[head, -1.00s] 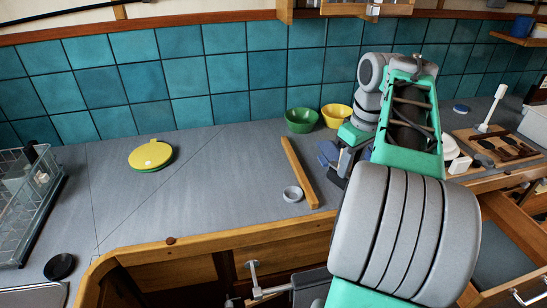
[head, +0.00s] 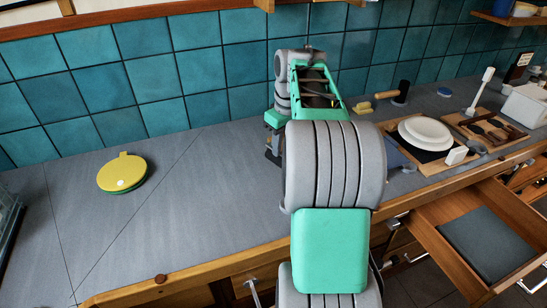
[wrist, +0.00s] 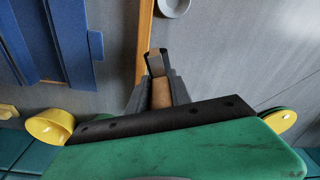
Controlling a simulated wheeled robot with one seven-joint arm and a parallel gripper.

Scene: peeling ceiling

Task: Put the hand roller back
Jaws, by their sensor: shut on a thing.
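My gripper (wrist: 158,78) is shut on a slim thing with a tan, wood-like body and a dark end, which I take to be the hand roller (wrist: 162,94). The held end points away from the palm, above the grey counter (wrist: 235,50). A wooden strip (wrist: 146,35) lies just beyond it; whether they touch I cannot tell. In the head view my gripper (head: 272,150) is mostly hidden behind my arm, so the roller does not show there.
A blue ribbed object (wrist: 35,40), a yellow bowl (wrist: 48,127) and a small pale dish (wrist: 174,7) lie near my gripper. A yellow lidded disc (head: 122,173) is at left. White plates (head: 424,134) and an open drawer (head: 488,232) are at right.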

